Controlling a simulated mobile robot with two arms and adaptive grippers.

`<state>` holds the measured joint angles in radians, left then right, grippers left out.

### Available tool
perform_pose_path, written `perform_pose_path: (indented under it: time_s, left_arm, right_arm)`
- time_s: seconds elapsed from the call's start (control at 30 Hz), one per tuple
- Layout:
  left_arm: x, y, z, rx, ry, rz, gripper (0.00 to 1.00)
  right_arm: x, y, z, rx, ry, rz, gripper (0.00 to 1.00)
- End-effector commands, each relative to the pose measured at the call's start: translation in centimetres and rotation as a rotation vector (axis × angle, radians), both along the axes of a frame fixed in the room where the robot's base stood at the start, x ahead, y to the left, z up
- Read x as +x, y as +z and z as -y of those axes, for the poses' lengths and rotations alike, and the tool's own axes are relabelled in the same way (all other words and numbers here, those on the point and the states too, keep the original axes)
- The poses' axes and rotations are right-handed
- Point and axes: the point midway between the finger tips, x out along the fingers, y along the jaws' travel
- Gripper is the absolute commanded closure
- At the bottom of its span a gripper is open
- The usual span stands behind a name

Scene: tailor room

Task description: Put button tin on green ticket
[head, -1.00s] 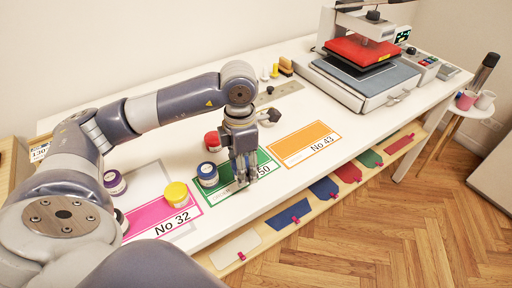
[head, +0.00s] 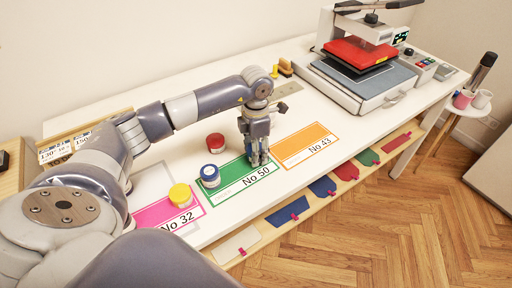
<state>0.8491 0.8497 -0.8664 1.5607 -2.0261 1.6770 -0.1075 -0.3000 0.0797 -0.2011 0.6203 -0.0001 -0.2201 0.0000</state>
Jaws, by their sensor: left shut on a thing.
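The green ticket (head: 234,183), marked No 50, lies flat on the white table. A blue tin with a pale lid (head: 210,176) stands at its left end. A red tin (head: 215,143) stands behind the ticket, and a yellow tin (head: 181,195) stands on the pink ticket (head: 151,216), marked No 32. My left gripper (head: 258,161) points down over the right part of the green ticket. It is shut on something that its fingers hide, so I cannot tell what. My right gripper is not in view.
The orange ticket (head: 305,147), marked No 43, lies right of my gripper. A heat press (head: 362,75) stands at the back right. Coloured pieces (head: 287,213) lie along the lower front shelf.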

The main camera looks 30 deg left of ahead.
Motion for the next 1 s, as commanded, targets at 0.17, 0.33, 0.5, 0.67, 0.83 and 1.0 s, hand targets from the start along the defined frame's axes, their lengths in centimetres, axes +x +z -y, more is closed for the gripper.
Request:
perform_pose_path:
  time_s: [0.17, 0.33, 0.5, 0.67, 0.83, 1.0]
  left_arm:
    - [0.1, -0.3, 0.0, 0.0, 0.0, 0.004, 0.8]
    - [0.1, -0.6, 0.0, 0.0, 0.0, 0.004, 0.8]
    - [0.0, -0.6, 0.0, 0.0, 0.001, 0.002, 0.34]
    - [0.0, -0.6, 0.0, 0.0, 0.001, 0.002, 0.34]
    - [0.0, -0.5, 0.0, 0.0, 0.001, 0.002, 0.34]
    - [0.2, 0.9, 0.0, -0.001, 0.0, 0.008, 0.34]
  right_arm:
    - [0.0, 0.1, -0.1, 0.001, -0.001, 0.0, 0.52]
    - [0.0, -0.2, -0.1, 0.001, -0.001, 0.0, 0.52]
    - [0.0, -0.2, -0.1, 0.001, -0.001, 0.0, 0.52]
    - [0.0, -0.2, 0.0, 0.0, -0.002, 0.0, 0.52]
    - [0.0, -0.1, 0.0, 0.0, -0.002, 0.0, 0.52]
    - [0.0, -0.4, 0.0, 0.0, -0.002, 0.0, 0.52]
